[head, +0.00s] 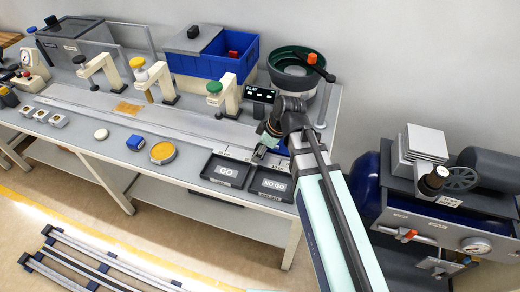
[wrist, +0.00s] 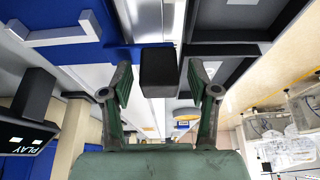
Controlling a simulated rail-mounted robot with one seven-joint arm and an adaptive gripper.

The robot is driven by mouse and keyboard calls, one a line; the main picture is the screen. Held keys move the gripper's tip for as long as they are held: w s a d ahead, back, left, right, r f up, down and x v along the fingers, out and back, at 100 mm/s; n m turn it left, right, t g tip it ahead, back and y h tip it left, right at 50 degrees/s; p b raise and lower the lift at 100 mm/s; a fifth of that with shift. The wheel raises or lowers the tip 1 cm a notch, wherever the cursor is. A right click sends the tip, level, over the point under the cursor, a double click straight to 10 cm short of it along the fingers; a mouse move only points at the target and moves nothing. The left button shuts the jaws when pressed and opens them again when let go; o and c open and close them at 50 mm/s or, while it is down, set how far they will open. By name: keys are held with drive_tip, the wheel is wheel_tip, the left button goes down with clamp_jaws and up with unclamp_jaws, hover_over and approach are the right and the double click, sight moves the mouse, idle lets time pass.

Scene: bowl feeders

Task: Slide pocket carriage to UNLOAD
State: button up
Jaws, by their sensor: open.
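The long grey track (head: 185,123) runs along the bench to my gripper at its right end. My gripper (head: 262,152) is low over this end, behind the NO GO tray. In the wrist view my gripper (wrist: 160,84) is open, with a finger on either side of a dark block (wrist: 158,70). The block looks like the pocket carriage's knob, and I see gaps between it and both fingers. I cannot tell its exact depth between them. The carriage body is mostly hidden in the head view. No UNLOAD label is readable.
The GO tray (head: 226,170) and NO GO tray (head: 271,183) lie in front of the track. Yellow (head: 152,77) and green-topped (head: 224,92) stations overhang it. A PLAY display (head: 260,95) and a green bowl (head: 293,64) stand behind my gripper.

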drive_tip(key=shift+r, duration=0.15)
drive_tip(key=v, duration=1.1)
drive_tip(key=shift+d+r, duration=0.3)
